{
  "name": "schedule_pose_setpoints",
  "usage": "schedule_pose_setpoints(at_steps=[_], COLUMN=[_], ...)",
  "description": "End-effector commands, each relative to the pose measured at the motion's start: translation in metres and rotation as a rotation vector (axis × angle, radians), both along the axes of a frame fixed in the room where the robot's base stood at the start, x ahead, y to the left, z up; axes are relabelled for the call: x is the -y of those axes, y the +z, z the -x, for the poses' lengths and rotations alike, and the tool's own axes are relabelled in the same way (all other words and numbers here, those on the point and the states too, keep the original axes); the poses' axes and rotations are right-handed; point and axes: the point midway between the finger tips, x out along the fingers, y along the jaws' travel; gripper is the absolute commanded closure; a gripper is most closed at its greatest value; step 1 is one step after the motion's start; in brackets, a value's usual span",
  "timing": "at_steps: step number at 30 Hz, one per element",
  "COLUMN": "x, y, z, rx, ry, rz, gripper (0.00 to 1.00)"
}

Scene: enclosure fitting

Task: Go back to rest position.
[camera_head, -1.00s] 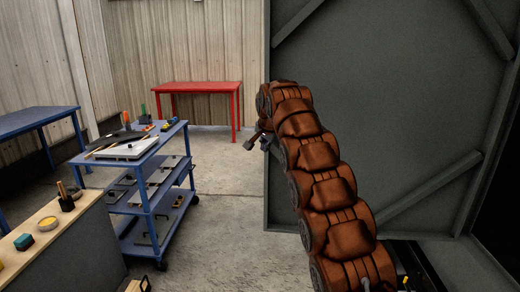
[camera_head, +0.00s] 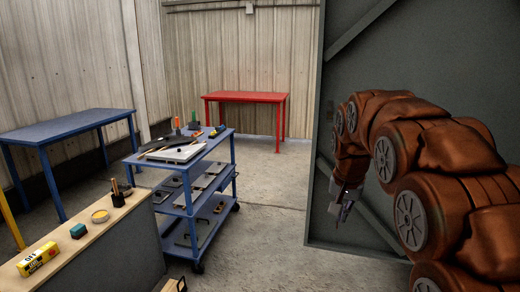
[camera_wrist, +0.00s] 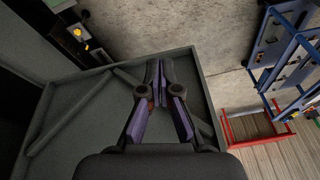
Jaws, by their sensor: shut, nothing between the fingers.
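My gripper (camera_head: 341,207) hangs at the end of my brown arm on the right of the head view, in front of the grey braced panel (camera_head: 385,85). In the wrist view my gripper (camera_wrist: 159,66) has its two fingers together at the tips, with nothing between them. The grey panel (camera_wrist: 85,113) lies behind the fingers there. My gripper touches no object that I can see.
A blue cart (camera_head: 233,160) with tools stands left of my arm. A wooden-topped bench (camera_head: 130,206) is at front left. A blue table (camera_head: 60,130) and a red table (camera_head: 245,97) stand farther back. Concrete floor is free between cart and panel.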

Motion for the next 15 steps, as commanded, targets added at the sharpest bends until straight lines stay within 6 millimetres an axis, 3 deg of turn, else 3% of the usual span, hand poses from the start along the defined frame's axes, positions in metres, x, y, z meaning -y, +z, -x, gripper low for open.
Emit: schedule_pose_setpoints(at_steps=[1,15], x=[0.0,-0.007], y=[-0.002,-0.057], z=[0.019,0.19], rx=[-0.019,-0.226], ry=[0.018,0.227], rz=[0.002,-0.001], gripper=[1.0,1.0])
